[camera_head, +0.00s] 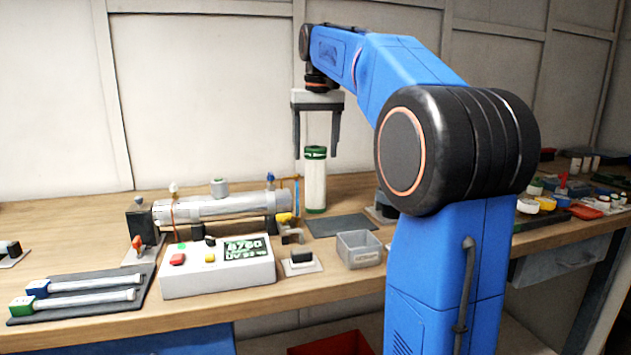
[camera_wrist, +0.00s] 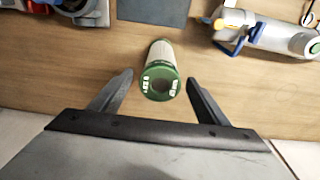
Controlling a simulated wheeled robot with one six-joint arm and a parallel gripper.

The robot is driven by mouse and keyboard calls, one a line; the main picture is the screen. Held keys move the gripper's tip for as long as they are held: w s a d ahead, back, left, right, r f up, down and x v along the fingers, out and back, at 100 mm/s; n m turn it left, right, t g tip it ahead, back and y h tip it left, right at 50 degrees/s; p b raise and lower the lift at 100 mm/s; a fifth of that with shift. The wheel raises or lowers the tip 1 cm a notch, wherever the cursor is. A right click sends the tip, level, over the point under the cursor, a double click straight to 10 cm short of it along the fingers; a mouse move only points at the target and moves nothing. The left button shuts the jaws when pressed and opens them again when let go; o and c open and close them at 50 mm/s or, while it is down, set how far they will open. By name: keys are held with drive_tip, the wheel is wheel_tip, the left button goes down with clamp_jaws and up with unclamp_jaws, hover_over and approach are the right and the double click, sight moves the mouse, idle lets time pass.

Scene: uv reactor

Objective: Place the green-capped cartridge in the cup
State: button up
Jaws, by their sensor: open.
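The green-capped cartridge (camera_head: 315,186) is a white cylinder with a green cap and a green foot, standing upright on the bench right of the long silver reactor tube (camera_head: 218,207). My gripper (camera_head: 315,157) points down over it, open, with one finger on each side of the cap. In the wrist view the cartridge (camera_wrist: 160,85) shows its cap between the fingertips (camera_wrist: 159,77), with gaps on both sides. I cannot clearly identify the cup. A dark-based fixture (camera_head: 381,212) is partly hidden behind my arm, and a greyish fixture (camera_wrist: 88,8) is cut off at the wrist view's upper left.
A dark mat (camera_head: 342,226) lies empty in front of the cartridge, with a grey bin (camera_head: 360,250) nearer. A white control box (camera_head: 218,268) stands in front of the reactor. A dark tray (camera_head: 140,290) holds two tubes, blue-ended and green-ended. Small parts crowd the far right.

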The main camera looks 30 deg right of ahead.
sight(315, 168)
drive_tip(key=shift+w+f, duration=0.15)
drive_tip(key=shift+f, duration=1.45)
drive_tip(key=shift+w+f, duration=0.15)
drive_tip(key=shift+f, duration=1.4)
drive_tip(key=c, duration=1.3)
drive_tip(key=shift+r, duration=0.1)
